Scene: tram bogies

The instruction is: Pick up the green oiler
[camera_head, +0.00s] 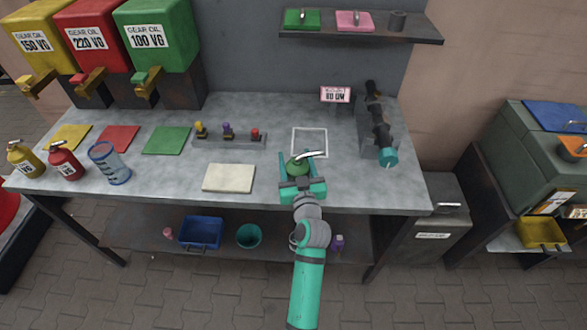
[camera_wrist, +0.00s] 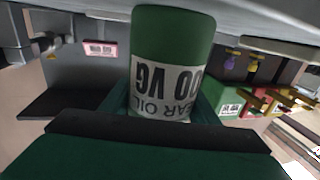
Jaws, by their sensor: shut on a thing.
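The green oiler (camera_wrist: 172,40) is between the fingers of my gripper (camera_head: 303,184), which is shut on it. In the wrist view its green body and a white label with black print fill the middle, upside down in the picture. In the head view the green oiler (camera_head: 298,167) shows as a green top with a pale spout pointing right, just behind the gripper, at the front of the white square outline on the bench. I cannot tell whether its base touches the bench.
A yellow oiler (camera_head: 24,160) and a red oiler (camera_head: 66,162) stand at the bench's left, beside a clear blue-marked beaker (camera_head: 108,164). A beige pad (camera_head: 229,178) lies left of my gripper. A dark pump-like device (camera_head: 380,128) stands to the right. A shelf (camera_head: 365,33) hangs above.

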